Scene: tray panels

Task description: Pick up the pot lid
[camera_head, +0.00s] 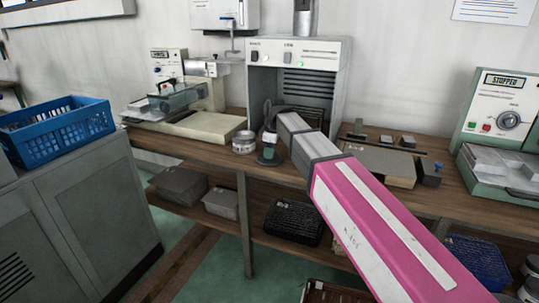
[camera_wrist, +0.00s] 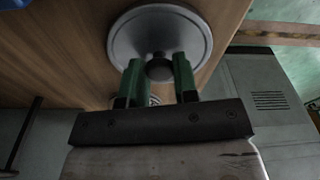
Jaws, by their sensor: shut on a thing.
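The pot lid (camera_wrist: 192,40) is a round grey disc with a dark knob (camera_wrist: 159,68) at its middle in the wrist view. My gripper (camera_wrist: 157,72) has its two green fingers on either side of the knob, shut on it. In the head view my gripper (camera_head: 270,147) points down at the front edge of the wooden bench, with the lid as a dark disc (camera_head: 269,160) under the fingers. I cannot tell whether the lid touches the bench. The fingers hide part of the lid.
A small grey jar (camera_head: 243,143) stands just left of my gripper. A grey cabinet machine (camera_head: 297,52) stands behind. A flat block (camera_head: 383,163) lies to the right. A blue crate (camera_head: 58,133) sits on the left cabinet. Trays and baskets fill the lower shelf.

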